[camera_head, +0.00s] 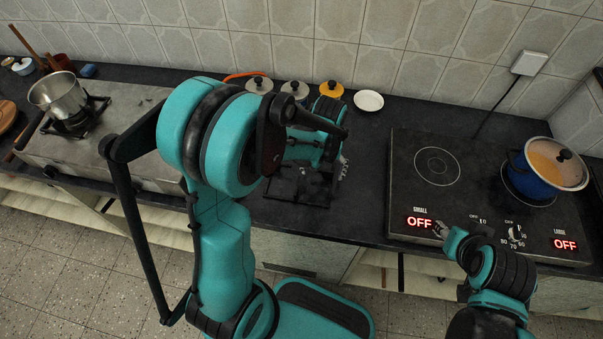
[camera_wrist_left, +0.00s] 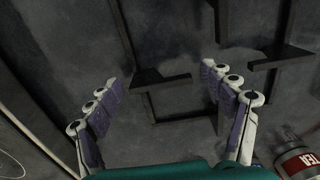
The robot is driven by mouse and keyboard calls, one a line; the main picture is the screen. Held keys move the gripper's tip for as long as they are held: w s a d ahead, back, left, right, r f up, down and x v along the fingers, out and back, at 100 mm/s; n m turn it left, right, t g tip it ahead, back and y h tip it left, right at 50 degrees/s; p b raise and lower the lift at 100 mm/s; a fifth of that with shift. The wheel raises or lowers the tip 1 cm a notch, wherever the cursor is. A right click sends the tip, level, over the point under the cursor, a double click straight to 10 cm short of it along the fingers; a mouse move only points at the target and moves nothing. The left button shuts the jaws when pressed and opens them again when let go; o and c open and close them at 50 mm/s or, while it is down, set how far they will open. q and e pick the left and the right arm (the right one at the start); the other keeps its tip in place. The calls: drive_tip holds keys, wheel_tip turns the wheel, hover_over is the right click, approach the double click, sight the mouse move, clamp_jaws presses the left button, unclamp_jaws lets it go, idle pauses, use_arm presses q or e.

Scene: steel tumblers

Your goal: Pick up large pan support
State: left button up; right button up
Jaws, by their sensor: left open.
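The large pan support (camera_head: 300,203), a dark metal frame, lies on the black counter below my left arm. Part of it is hidden by that arm in the head view. In the left wrist view its dark bars (camera_wrist_left: 282,54) show below and between the fingers. My left gripper (camera_wrist_left: 160,75) is open, with its two fingers wide apart above the support and nothing held. In the head view the left gripper (camera_head: 340,168) is mostly hidden behind its own arm. My right gripper (camera_head: 441,230) is at the front edge of the electric hob; its jaws are too small to judge.
The electric hob (camera_head: 408,180) stands at right with a blue pot (camera_head: 538,182). Several lidded jars, one yellow (camera_head: 331,90), and a white saucer (camera_head: 368,100) stand at the back. A gas stove (camera_head: 120,108) with a steel pot (camera_head: 58,97) is at left.

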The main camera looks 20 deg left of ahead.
use_arm(q)
drive_tip(key=shift+r, duration=0.1)
drive_tip(key=shift+c, duration=0.3)
drive_tip(key=c, duration=1.4)
drive_tip(key=shift+r, duration=0.15)
